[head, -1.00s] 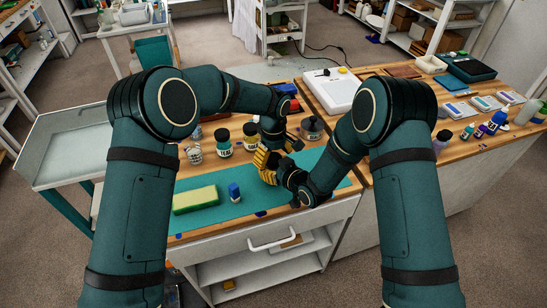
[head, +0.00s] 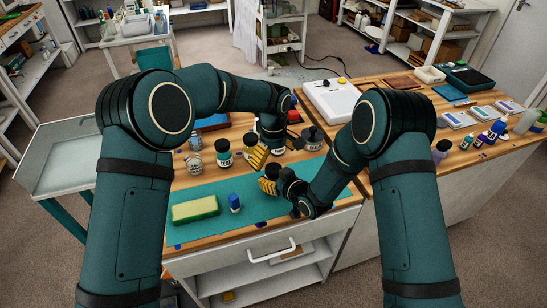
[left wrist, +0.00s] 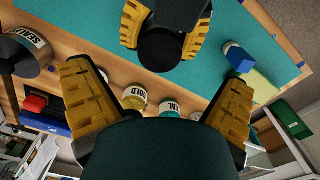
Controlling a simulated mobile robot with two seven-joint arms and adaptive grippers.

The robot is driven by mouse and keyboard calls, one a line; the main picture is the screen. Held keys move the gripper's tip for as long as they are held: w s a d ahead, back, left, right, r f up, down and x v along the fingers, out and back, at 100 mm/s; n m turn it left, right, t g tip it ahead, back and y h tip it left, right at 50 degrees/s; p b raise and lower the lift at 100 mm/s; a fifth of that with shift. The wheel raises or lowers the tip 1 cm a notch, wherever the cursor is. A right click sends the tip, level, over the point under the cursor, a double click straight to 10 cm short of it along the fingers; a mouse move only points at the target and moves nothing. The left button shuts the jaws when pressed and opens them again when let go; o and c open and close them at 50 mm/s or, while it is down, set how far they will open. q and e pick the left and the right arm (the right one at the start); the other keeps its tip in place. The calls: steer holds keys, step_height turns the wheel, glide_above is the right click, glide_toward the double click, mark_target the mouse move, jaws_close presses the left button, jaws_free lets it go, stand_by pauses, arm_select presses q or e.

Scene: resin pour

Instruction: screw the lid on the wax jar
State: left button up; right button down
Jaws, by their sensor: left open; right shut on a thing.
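My right gripper (head: 267,182) is low over the teal mat (head: 220,218) at the front of the bench. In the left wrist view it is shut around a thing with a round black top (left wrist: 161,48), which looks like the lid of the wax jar. The body below that top is hidden, so I cannot tell how the lid sits. My left gripper (head: 257,156) is higher and further back. In the left wrist view its yellow fingers are wide apart and empty, with the black top beyond the fingertips.
A green-and-yellow sponge (head: 195,208) and a small blue-topped bottle (head: 235,203) are on the mat.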

arm_select(q)
step_height(320, 180, up, 12)
steer(key=shift+f, duration=0.2)
arm_select(e)
steer(key=shift+c, duration=0.7)
jaws_free()
steer(key=shift+s, duration=0.1)
steer(key=v, duration=1.2)
steer(key=shift+f, duration=0.1)
